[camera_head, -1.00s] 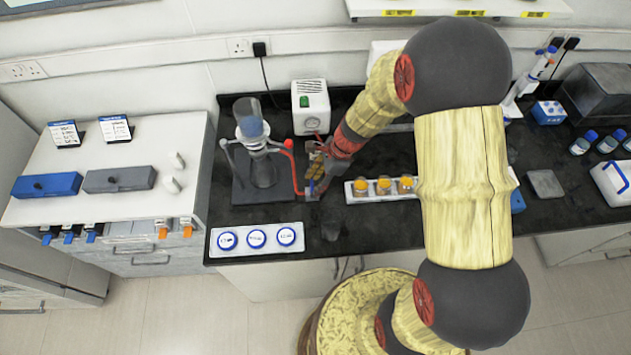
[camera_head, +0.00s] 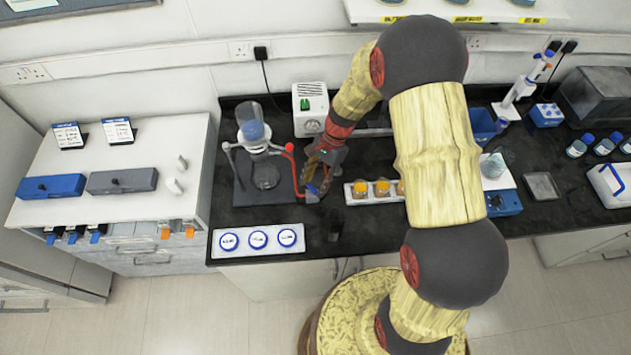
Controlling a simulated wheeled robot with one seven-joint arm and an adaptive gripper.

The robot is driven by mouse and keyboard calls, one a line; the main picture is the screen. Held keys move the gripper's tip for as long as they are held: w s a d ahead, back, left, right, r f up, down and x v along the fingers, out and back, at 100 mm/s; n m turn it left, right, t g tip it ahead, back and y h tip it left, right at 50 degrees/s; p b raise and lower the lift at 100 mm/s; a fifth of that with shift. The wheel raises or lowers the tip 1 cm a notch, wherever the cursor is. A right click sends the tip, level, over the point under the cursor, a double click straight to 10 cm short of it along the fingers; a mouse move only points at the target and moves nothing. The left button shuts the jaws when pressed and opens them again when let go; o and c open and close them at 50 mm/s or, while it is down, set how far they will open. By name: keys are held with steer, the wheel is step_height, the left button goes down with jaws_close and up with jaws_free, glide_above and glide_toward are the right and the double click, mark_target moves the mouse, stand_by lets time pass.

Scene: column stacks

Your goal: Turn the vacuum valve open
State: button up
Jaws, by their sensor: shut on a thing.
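The vacuum valve (camera_head: 312,189) is a small fitting with a blue part, at the right end of a red tube (camera_head: 299,194). It stands on the black bench beside the glass filter flask (camera_head: 265,172) with its funnel, which rests on a dark base. My gripper (camera_head: 316,178) reaches down to the valve from the upper right. Its fingers are closed on the valve's handle. The fingers and wrist hide most of the handle, so its exact angle is unclear.
A white pump box (camera_head: 310,108) stands behind my gripper. A rack of orange-capped vials (camera_head: 361,189) is close to its right. A white tray with blue-rimmed dishes (camera_head: 217,245) lies front left. A blue hotplate (camera_head: 504,201) with a beaker sits right of my arm.

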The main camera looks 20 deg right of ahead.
steer(key=n, duration=0.2)
steer(key=n+g+h, duration=0.1)
steer(key=n, duration=0.2)
steer(key=shift+w+a+n+g+p, duration=0.2)
steer(key=shift+n+g+p, duration=0.1)
steer(key=shift+p, duration=0.05)
steer(key=n+h, duration=0.1)
steer(key=n, duration=0.1)
steer(key=n+h, duration=0.1)
steer(key=n, duration=0.1)
steer(key=shift+w+a+n+g, duration=0.2)
steer(key=shift+n+g, duration=0.1)
steer(key=shift+n, duration=0.4)
steer(key=o, duration=1.2)
steer(key=shift+s, duration=0.1)
steer(key=v, duration=1.2)
steer(key=shift+a, duration=0.2)
